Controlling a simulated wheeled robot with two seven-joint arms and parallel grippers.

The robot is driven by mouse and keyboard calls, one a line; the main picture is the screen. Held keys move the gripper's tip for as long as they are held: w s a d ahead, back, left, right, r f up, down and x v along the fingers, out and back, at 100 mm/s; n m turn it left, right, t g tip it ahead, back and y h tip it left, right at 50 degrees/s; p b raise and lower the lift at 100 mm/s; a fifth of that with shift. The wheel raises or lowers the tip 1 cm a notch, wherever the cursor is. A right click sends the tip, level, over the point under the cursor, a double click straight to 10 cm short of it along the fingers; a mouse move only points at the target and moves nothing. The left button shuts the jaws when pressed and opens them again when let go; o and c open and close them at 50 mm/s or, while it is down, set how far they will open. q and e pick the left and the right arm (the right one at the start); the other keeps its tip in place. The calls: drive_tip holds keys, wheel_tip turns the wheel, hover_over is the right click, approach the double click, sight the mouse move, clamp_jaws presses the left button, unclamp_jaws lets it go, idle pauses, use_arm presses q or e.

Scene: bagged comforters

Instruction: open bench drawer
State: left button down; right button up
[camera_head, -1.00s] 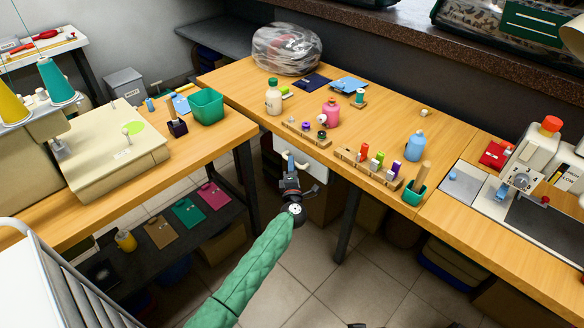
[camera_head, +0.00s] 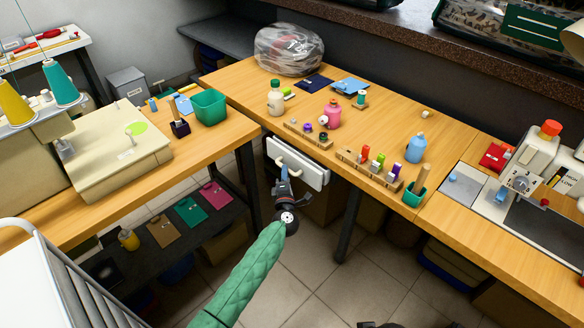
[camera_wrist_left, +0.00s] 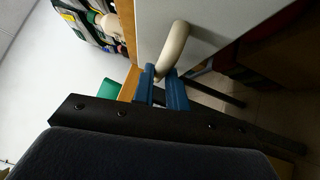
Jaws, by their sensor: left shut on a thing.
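The bench drawer (camera_head: 305,170) has a white front and sits under the bench top in the head view, pulled out a little from the bench. Its pale curved handle (camera_head: 290,168) is on the front and also shows large in the left wrist view (camera_wrist_left: 175,45). My left gripper (camera_head: 283,175) is at the left part of the handle. Its blue fingers (camera_wrist_left: 164,90) are shut on the handle in the left wrist view. The inside of the drawer is barely seen.
The wooden bench (camera_head: 385,125) carries bottles, thread spool racks and a bagged comforter (camera_head: 288,50). A dark table leg (camera_head: 347,222) stands right of the drawer. A second table (camera_head: 215,145) with a sewing machine is at left. Tiled floor (camera_head: 290,275) is free in front.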

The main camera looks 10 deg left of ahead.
use_arm(q)
drive_tip(key=s+a+p, duration=0.2)
drive_tip(key=s+a, duration=0.7)
drive_tip(key=s, duration=0.3)
drive_tip(key=shift+s+p, duration=0.25)
drive_tip(key=shift+p, duration=0.05)
use_arm(e)
drive_tip(key=s+d+r+g+h, duration=0.1)
drive_tip(key=s+d+r, duration=0.1)
drive_tip(key=d+r, duration=0.2)
drive_tip(key=shift+r, duration=0.35)
drive_tip(key=shift+s, duration=0.1)
use_arm(q)
drive_tip(key=c, duration=1.4)
unclamp_jaws()
drive_tip(key=b+v, duration=0.1)
drive_tip(key=v, duration=0.6)
drive_tip(key=shift+s+b, duration=0.35)
drive_tip(key=shift+s, duration=0.05)
use_arm(e)
drive_tip(key=a+f, duration=0.1)
drive_tip(key=w+a+f, duration=0.1)
drive_tip(key=f, duration=0.1)
drive_tip(key=shift+w+y, duration=0.1)
drive_tip(key=shift+y, duration=0.2)
